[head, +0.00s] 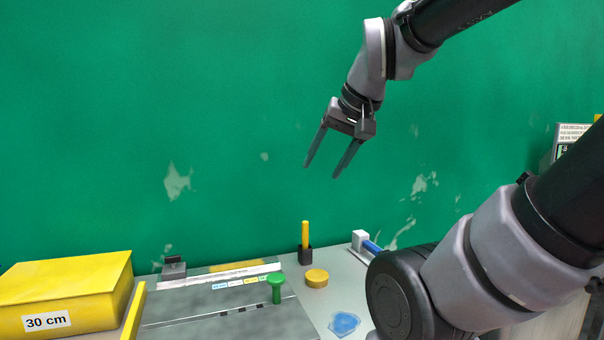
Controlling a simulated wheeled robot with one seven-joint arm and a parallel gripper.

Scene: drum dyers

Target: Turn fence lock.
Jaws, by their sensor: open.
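A green knob (276,287) with a round top stands upright on the grey board (225,325) at the bottom centre, beside a pale slotted line. It looks like the fence lock, but no label confirms this. A small dark grey block (173,268) sits at the board's back left, by a long white strip (220,275). A yellow bar (133,312) lies along the board's left edge. My gripper (321,171) is open and empty, fingers pointing down, high above the table and apart from everything.
A yellow box (68,292) marked "30 cm" stands at left. Right of the board are a yellow stick in a black holder (305,254), a yellow disc (316,278), a blue flat piece (344,323) and a blue-handled item (372,247). A green wall rises behind.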

